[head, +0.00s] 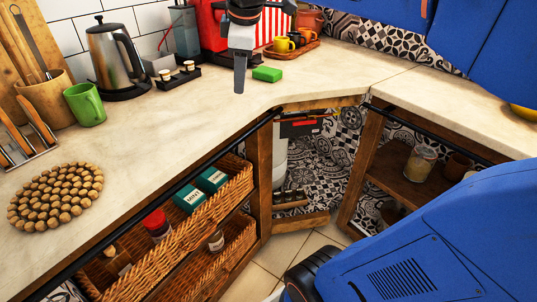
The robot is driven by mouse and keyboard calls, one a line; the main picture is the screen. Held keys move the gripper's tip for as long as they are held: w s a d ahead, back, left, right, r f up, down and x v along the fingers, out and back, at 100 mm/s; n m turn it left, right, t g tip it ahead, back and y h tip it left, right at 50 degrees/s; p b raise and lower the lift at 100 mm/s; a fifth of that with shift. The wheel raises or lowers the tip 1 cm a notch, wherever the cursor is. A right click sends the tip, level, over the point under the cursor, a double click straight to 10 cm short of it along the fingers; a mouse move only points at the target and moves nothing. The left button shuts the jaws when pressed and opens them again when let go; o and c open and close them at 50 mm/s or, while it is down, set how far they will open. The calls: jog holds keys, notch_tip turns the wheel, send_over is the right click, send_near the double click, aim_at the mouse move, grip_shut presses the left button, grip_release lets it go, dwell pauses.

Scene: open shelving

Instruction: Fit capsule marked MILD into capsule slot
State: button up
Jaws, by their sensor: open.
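Small capsule-like pieces (189,66) with light tops stand on a black holder (177,78) on the counter, right of the kettle. Their labels are too small to read, so I cannot tell which one is marked MILD. Behind the holder stands a grey machine with a clear tank (185,30), beside a red machine (211,28). I cannot make out a capsule slot on either. My gripper (240,78) points down above the counter, in front of the red machine and right of the holder. It is open, seen nearly edge-on, with nothing visible in it.
A green sponge (267,74) lies just right of my gripper. A steel kettle (110,60), a green mug (86,104) and a tray of cups (292,48) also stand on the counter. Wicker baskets (185,240) sit below.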

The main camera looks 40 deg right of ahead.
jog(key=s+a+f+m, duration=0.1)
jog(key=s+f+m, duration=0.4)
jog(key=s+f, duration=0.3)
jog(key=s+a+f+m+y, duration=0.1)
jog(key=s+f+m, duration=0.5)
jog(key=f, duration=0.7)
jog(key=s+a, duration=0.1)
jog(key=s, duration=0.1)
jog(key=shift+s+a+t, duration=0.25)
jog(key=shift+s+t, duration=0.05)
jog(key=shift+s, duration=0.05)
